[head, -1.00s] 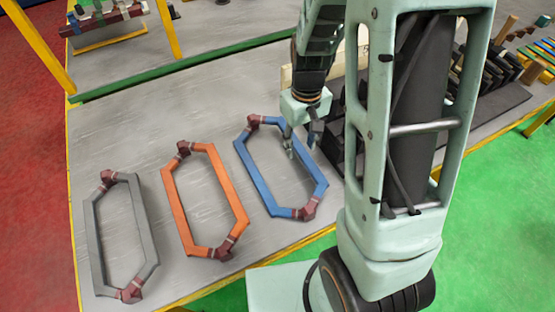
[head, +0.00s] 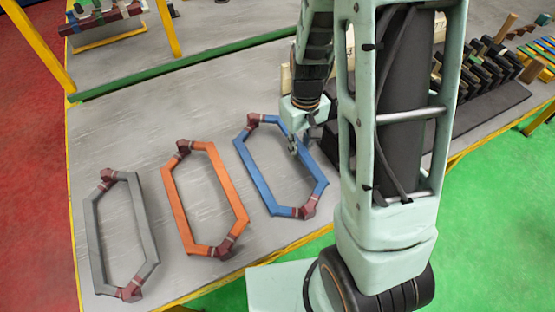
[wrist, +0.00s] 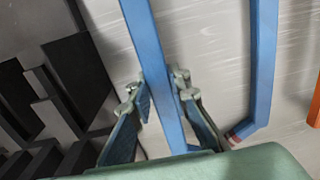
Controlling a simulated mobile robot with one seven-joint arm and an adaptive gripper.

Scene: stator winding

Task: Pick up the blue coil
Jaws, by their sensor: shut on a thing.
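The blue coil (head: 254,174) is a long six-sided ring with dark red wrapped ends, and it lies on the grey table. My gripper (head: 294,149) is at the coil's right long side. In the wrist view my gripper (wrist: 160,95) has one finger on each side of a blue bar of the coil (wrist: 150,50), and it is shut on that bar. The coil's other long side (wrist: 262,65) shows to the right in the wrist view. The coil appears to rest flat on the table.
An orange coil (head: 173,202) and a grey coil (head: 95,240) lie to the left on the table (head: 140,135). Dark blocks (wrist: 75,75) stand close beside my gripper. A green bar (head: 185,66) runs along the table's back.

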